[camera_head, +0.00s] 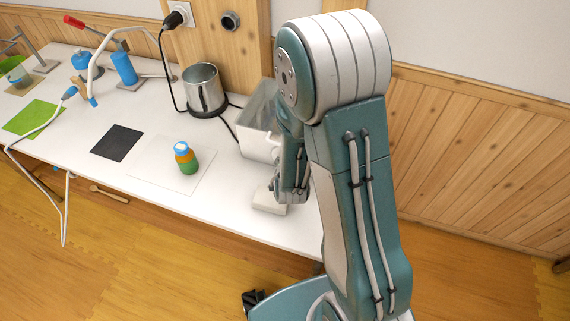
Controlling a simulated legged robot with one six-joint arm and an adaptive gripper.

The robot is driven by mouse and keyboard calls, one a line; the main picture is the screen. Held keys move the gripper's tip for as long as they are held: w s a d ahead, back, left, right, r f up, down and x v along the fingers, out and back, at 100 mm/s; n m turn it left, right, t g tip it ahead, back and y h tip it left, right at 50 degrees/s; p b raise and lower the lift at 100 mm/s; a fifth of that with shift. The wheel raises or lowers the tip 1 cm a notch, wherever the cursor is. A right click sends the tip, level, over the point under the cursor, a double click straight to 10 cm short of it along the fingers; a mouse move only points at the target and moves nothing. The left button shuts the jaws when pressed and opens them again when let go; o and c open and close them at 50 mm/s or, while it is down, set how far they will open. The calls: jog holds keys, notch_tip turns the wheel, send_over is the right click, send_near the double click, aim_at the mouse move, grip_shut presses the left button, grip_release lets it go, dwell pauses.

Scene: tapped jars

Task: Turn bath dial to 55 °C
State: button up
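A grey-white open-topped tub (256,140), which looks like the bath, stands at the right end of the white table. My arm covers its right part. My gripper (279,194) is low in front of the tub, just above a small off-white block (268,203) near the table's front edge. Its fingers are small and partly hidden by my own arm, so I cannot tell whether they are open or shut or touch anything.
A jar (186,158) with orange and green layers and a blue cap stands on a pale square on the table (222,205). A metal pot (203,90) with a black cord stands behind.

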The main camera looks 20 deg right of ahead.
dwell(0.3)
jog(key=o, duration=1.2)
jog(key=shift+w, duration=0.1)
